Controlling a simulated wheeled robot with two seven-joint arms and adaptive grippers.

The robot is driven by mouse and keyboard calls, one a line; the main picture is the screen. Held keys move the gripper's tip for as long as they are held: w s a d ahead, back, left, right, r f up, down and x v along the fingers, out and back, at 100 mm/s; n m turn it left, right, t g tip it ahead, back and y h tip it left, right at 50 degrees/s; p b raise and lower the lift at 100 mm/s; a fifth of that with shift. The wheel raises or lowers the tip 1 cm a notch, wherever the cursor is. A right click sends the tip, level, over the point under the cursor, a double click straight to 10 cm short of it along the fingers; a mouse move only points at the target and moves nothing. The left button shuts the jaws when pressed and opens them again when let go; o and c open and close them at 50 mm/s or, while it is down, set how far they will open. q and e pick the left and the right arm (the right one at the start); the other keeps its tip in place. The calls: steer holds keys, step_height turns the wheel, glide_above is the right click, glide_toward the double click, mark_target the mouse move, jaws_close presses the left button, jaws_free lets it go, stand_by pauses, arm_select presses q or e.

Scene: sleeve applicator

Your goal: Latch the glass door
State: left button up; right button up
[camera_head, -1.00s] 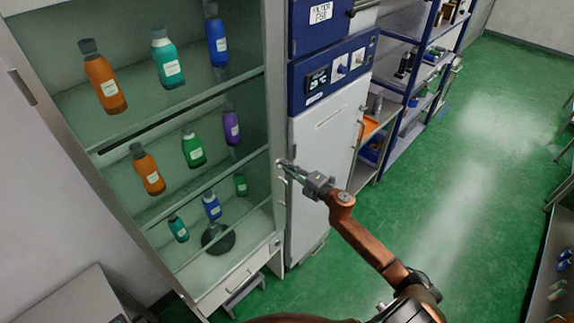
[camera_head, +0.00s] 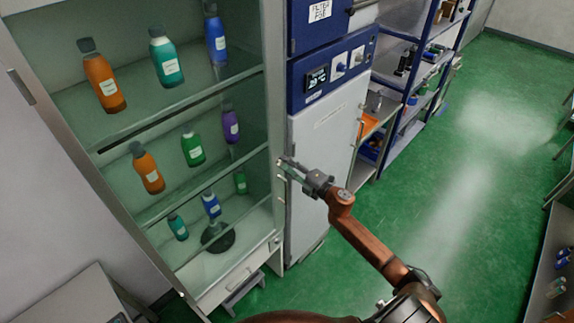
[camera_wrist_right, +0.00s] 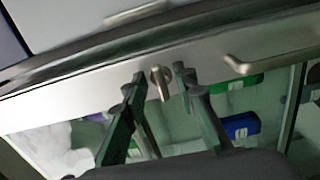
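The glass door (camera_head: 180,115) fronts a tall cabinet at the left of the head view and appears closed, with bottles behind it. My right gripper (camera_head: 284,164) is at the door's right-hand frame, about halfway down. In the right wrist view, a small metal latch knob (camera_wrist_right: 161,83) sits on the door's pale metal frame (camera_wrist_right: 205,64). The two fingers of my right gripper (camera_wrist_right: 160,76) are apart, one on each side of the knob. A narrow gap seems to show beside it, and I cannot tell whether either finger touches. My left gripper is out of view.
A bar handle (camera_wrist_right: 270,62) is on the same frame, to the right of the knob in the wrist view. A white and blue appliance (camera_head: 325,135) stands right beside the cabinet. Shelving (camera_head: 400,75) is farther back. The green floor (camera_head: 480,150) at right is clear.

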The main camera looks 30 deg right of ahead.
steer(key=shift+s, duration=0.15)
steer(key=v, duration=1.1)
steer(key=shift+s+d, duration=0.15)
steer(key=shift+s, duration=0.2)
steer(key=shift+f, duration=0.1)
